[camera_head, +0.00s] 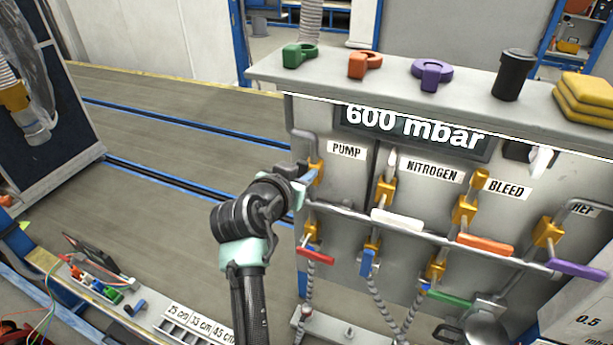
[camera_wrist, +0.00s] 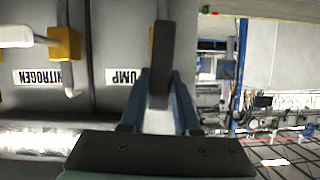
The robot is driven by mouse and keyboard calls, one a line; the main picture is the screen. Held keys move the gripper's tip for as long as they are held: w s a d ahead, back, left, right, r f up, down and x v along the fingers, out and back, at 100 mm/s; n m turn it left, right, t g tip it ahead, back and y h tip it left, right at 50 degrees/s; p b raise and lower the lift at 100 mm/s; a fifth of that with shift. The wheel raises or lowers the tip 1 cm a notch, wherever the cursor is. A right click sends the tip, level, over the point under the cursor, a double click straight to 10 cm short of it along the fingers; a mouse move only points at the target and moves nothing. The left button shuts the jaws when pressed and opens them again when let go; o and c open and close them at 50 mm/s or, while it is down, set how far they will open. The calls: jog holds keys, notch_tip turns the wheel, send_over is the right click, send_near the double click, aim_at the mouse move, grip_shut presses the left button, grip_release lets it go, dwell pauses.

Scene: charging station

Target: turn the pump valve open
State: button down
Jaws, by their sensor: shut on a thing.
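The pump valve (camera_head: 317,168), with a yellow-orange body, is on the upper left of the grey panel, left of the PUMP label (camera_head: 346,150). My gripper (camera_head: 306,177) reaches it from the left, and my arm and the blue fingers partly cover it. In the wrist view, the blue fingers of my gripper (camera_wrist: 162,95) are shut around the dark handle of the pump valve (camera_wrist: 161,60). The inverted PUMP label (camera_wrist: 124,76) is just left of the fingers there. The exact angle of the handle is hard to tell.
The display (camera_head: 415,130) reads 600 mbar. The nitrogen valve (camera_head: 385,189) and bleed valve (camera_head: 466,208) are to the right. A horizontal pipe (camera_head: 345,213) runs below. Coloured knobs, a black cup (camera_head: 513,75) and yellow cloths (camera_head: 588,98) are on the top shelf. Open floor lies left.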

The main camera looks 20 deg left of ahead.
jog(key=shift+a+n, duration=0.25)
jog(key=shift+n, duration=0.15)
dwell(0.3)
jog(key=c, duration=0.6)
grip_release()
jog(key=shift+c, duration=0.2)
jog(key=b+v, duration=0.4)
jog(key=v, duration=0.9)
jog(key=shift+a, duration=0.25)
jog(key=shift+w, duration=0.1)
